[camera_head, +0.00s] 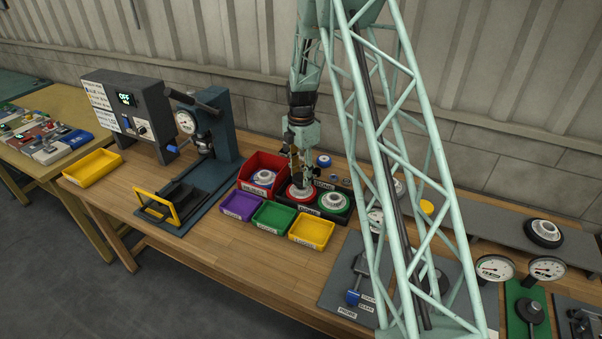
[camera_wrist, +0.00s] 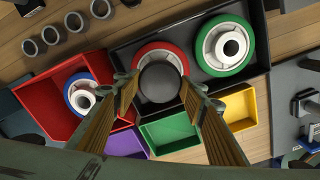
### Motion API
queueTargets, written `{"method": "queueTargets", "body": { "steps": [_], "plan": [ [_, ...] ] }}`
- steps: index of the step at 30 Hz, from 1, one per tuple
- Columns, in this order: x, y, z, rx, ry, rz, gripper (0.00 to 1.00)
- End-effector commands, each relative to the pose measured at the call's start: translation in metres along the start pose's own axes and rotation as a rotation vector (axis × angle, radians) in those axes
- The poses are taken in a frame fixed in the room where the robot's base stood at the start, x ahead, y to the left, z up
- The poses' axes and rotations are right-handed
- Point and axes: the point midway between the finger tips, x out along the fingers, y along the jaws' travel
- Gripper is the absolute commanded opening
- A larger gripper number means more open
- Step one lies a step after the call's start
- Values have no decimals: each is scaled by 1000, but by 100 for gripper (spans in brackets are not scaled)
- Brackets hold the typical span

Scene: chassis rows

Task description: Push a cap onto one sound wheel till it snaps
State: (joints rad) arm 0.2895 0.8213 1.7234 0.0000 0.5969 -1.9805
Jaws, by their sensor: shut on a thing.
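My gripper (camera_wrist: 158,84) is shut on a dark round cap (camera_wrist: 160,84), seen from above in the wrist view. The cap is over the red-rimmed wheel (camera_wrist: 148,52) and hides its hub, so I cannot tell whether they touch. In the head view my gripper (camera_head: 301,178) points down at the red-rimmed wheel (camera_head: 294,195), which lies flat in a black tray (camera_head: 318,212). A green-rimmed wheel (camera_wrist: 209,62) with a pale hub lies beside it in the tray. A blue-rimmed wheel (camera_wrist: 76,83) sits in the red bin (camera_wrist: 40,99).
Purple (camera_head: 238,207), green (camera_head: 273,217) and yellow (camera_head: 311,233) bins stand in front of the tray. A press with a dial (camera_head: 205,135) and a box reading OFF (camera_head: 130,112) stand left. Several grey rings (camera_wrist: 51,36) lie behind the red bin. Gauges (camera_head: 495,268) are at right.

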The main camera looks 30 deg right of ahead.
Motion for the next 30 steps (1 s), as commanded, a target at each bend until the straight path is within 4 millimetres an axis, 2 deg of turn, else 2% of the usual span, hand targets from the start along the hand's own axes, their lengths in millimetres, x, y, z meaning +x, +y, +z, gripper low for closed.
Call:
{"method": "queueTargets", "body": {
  "steps": [9,30],
  "plan": [
    [14,0,0,0,0,0,30],
    [18,0,0,0,0,0,30]
  ]
}}
